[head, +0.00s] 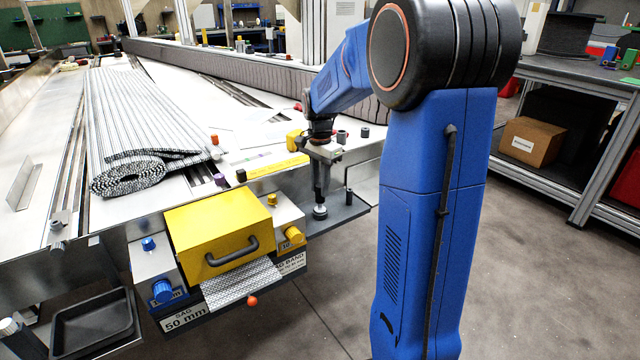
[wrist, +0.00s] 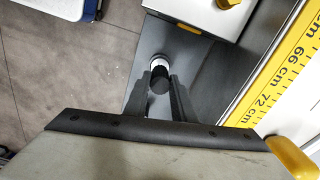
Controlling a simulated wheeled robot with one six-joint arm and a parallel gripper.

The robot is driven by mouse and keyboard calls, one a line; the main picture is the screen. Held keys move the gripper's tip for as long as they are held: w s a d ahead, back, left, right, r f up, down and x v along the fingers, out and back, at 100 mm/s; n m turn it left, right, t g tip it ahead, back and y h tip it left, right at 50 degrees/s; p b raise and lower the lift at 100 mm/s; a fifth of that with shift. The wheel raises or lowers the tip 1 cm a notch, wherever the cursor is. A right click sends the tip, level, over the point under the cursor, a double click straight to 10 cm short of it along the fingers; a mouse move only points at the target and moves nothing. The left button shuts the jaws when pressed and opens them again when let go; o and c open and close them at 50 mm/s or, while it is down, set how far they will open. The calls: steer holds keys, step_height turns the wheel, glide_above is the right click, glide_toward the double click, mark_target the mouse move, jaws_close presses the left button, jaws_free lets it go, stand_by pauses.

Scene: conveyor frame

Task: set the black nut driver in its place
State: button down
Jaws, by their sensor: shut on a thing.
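My gripper (head: 320,202) points down over the dark grey ledge (head: 345,214) at the front right of the conveyor frame. It is shut on the black nut driver (head: 320,212), which shows as a dark round end with a pale ring below the fingers. In the wrist view the black nut driver (wrist: 159,82) is between the two fingers of my gripper (wrist: 160,88), over the dark ledge (wrist: 195,68). The fingers hide part of it. I cannot tell whether its lower end touches the ledge or is seated in anything.
A yellow ruler (wrist: 285,70) runs along the frame edge. A rolled mesh belt (head: 140,130) lies behind.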

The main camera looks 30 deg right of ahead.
steer(key=c, duration=1.4)
jaws_free()
step_height(320, 180, up, 17)
steer(key=shift+r, duration=0.2)
steer(key=s+a+f+n+t, duration=0.25)
steer(key=s+a+n, duration=0.7)
steer(key=s, duration=0.65)
steer(key=s+a+f+n+t, duration=0.1)
steer(key=s+a+f+n, duration=0.2)
steer(key=s+f, duration=0.2)
steer(key=s+a+f+n+t, duration=0.1)
steer(key=s+a+f+n, duration=0.2)
steer(key=s+f, duration=0.3)
steer(key=s, duration=0.3)
